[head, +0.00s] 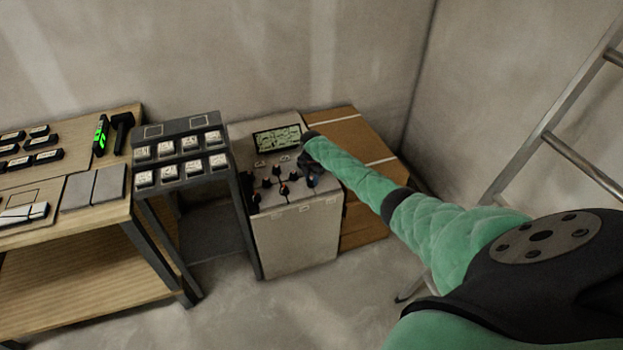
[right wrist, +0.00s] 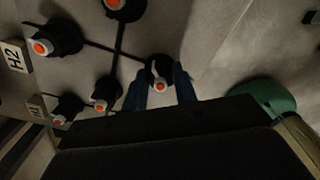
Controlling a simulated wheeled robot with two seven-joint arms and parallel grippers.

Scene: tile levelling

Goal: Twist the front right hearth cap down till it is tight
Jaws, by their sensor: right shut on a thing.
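The hearth is a pale box (head: 295,240) with black caps on its top, joined by dark lines. In the right wrist view the caps have orange centres, such as the one beside the H2 label (right wrist: 41,47) and another nearer the middle (right wrist: 102,95). My right gripper (head: 311,180) is over the right side of the hearth top. In the right wrist view its blue fingers (right wrist: 162,88) are shut on a cap (right wrist: 160,69), one finger on each side. Whether its base sits flush cannot be told. My left gripper is not in view.
A screen (head: 278,138) stands at the back of the hearth top. A dark rack of labelled blocks (head: 183,180) and a wooden bench (head: 85,225) are to the left. Cardboard boxes (head: 365,135) are behind right; a ladder (head: 560,105) leans at the far right.

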